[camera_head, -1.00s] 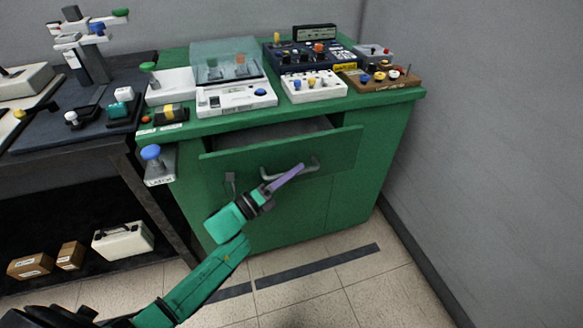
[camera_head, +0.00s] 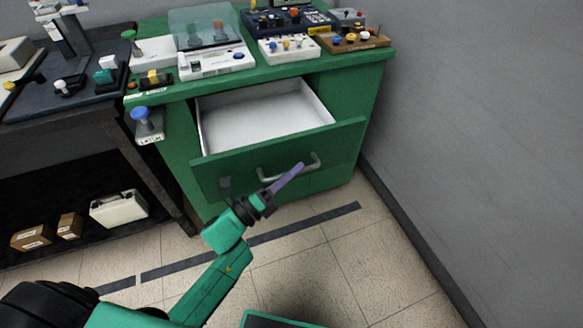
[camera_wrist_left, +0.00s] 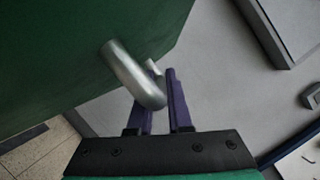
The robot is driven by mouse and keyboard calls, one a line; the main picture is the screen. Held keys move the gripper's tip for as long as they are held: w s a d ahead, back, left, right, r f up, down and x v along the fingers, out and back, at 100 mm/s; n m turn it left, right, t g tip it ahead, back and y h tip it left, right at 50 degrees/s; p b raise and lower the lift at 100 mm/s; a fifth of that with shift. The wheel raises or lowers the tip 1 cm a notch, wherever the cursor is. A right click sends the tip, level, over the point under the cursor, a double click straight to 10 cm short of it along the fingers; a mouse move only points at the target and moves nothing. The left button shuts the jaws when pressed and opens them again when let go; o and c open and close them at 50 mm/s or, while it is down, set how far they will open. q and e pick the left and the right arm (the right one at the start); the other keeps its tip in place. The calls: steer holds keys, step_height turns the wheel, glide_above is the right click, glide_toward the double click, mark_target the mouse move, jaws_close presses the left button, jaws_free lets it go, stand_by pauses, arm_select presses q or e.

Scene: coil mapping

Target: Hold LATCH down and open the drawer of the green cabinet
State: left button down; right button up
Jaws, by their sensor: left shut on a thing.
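The green cabinet (camera_head: 345,95) stands ahead with its drawer (camera_head: 340,140) pulled out, showing a white, empty-looking inside. A silver bar handle (camera_head: 314,166) is on the drawer front. My left gripper (camera_head: 299,168) has its purple fingers shut on this handle. In the left wrist view the curved handle (camera_wrist_left: 130,72) runs down to my purple fingers (camera_wrist_left: 162,100). The LATCH (camera_head: 142,114), a blue-topped knob on a pale bracket, sticks out at the cabinet's left side, with nothing touching it. My right gripper is not in view.
Devices with knobs crowd the cabinet top, including a white unit with a clear lid (camera_head: 215,62) and a brown button box (camera_head: 352,41). A dark bench (camera_head: 60,130) stands left, with boxes below. A grey wall (camera_head: 480,120) is at the right. The floor in front is clear.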

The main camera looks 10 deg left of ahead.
arm_select(q)
steer(key=c, duration=0.8)
jaws_free()
steer(key=shift+c, duration=0.2)
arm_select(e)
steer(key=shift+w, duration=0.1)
arm_select(q)
steer(key=shift+s+a, duration=0.1)
steer(key=v, duration=1.4)
steer(key=shift+s+b, duration=0.15)
steer(key=shift+b, duration=0.2)
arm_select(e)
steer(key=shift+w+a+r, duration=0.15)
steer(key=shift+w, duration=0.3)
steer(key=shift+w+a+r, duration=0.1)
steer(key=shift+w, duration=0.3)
arm_select(q)
steer(key=shift+f, duration=0.1)
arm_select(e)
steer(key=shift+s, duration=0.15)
